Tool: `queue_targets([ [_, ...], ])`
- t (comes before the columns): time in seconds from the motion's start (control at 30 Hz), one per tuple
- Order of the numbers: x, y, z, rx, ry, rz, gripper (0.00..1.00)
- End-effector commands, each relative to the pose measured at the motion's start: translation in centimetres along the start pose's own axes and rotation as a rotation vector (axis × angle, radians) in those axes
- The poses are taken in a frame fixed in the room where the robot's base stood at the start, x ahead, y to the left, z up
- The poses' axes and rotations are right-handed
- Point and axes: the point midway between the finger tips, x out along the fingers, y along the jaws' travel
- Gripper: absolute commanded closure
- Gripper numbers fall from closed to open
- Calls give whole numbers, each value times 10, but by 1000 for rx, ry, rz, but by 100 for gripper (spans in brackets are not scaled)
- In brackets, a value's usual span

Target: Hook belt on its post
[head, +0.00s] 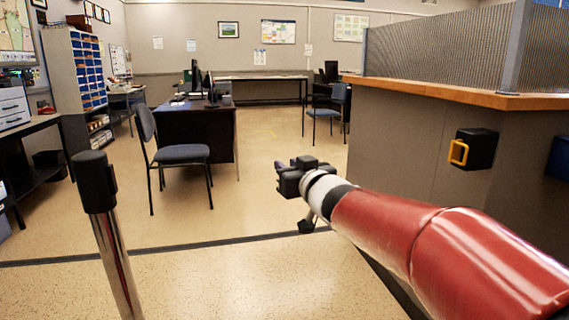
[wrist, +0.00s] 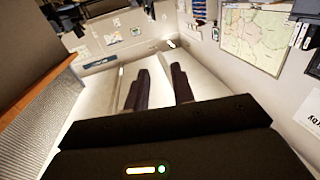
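The belt's black housing (head: 482,149) is fixed to the grey side of the counter at the right in the head view. Its yellow belt end (head: 458,153) sits at the housing's left face; no belt is seen drawn out. The post (head: 108,240) stands upright at the left front, a chrome pole with a black head (head: 95,182). My gripper (head: 281,168) is in the air between them, apart from both. In the wrist view my gripper's two dark fingers (wrist: 160,72) are spaced apart with nothing between them. Neither belt nor post is recognisable in the wrist view.
The counter (head: 400,125) with a wooden top fills the right side. A blue-grey chair (head: 180,153) and a dark desk (head: 205,125) stand beyond the post. A dark strip (head: 180,248) crosses the floor. The floor between post and counter is clear.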

Motion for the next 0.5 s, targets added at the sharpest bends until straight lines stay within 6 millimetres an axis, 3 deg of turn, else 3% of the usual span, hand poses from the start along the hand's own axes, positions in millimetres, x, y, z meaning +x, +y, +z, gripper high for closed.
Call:
queue_targets([
  [0.2,20,0,0,-2,0,0,75],
  [0.5,22,0,0,-1,0,0,78],
])
